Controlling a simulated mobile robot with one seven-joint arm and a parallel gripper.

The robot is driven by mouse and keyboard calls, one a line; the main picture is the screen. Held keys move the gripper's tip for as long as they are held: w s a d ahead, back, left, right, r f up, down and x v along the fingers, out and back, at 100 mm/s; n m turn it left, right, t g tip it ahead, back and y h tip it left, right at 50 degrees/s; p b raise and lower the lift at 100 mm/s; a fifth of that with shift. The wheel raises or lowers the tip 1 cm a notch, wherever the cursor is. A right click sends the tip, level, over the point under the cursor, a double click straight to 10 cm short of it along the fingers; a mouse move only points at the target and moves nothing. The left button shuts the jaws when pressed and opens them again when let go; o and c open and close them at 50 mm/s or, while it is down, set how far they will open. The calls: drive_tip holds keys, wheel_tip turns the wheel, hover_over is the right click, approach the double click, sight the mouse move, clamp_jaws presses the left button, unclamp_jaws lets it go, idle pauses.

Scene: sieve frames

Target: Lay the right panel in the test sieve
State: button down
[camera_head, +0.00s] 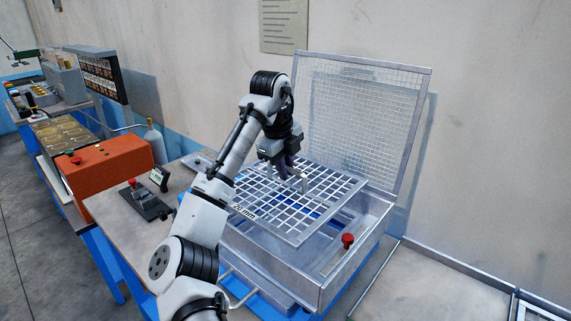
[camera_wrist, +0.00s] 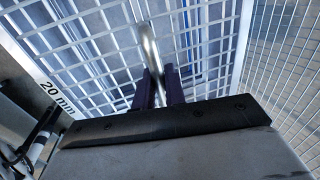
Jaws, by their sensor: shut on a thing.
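The grid panel (camera_head: 330,186), a metal frame of square openings marked "20 mm", lies over the open top of the test sieve (camera_head: 300,278). My gripper (camera_head: 291,172) is above the middle of the panel, shut on the panel's upright handle (camera_head: 304,183). In the wrist view the handle (camera_wrist: 149,52) stands between the dark fingers (camera_wrist: 159,88), with the panel's grid (camera_wrist: 85,45) around it. The panel's near edge appears raised above the sieve box, and its far side is partly hidden by my arm. I cannot tell whether it touches the sieve rim.
A mesh lid (camera_head: 362,110) stands open behind the sieve. A red button (camera_head: 348,240) is on the sieve's front right. An orange box (camera_head: 104,165) and a small scale-like device (camera_head: 147,200) stand to the left. Another frame (camera_head: 540,308) lies at the lower right.

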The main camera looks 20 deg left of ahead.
drive_tip(key=s+a+b+x, duration=0.1)
drive_tip(key=b+x, duration=0.3)
drive_tip(key=x, duration=0.6)
drive_tip(key=shift+s+f, duration=0.3)
drive_tip(key=shift+s, duration=0.25)
drive_tip(key=c, duration=1.5)
unclamp_jaws()
drive_tip(key=shift+o, duration=0.7)
drive_tip(key=shift+f, duration=0.1)
drive_tip(key=d+b+v, duration=0.1)
drive_tip(key=v, duration=1.3)
drive_tip(key=shift+a, duration=0.4)
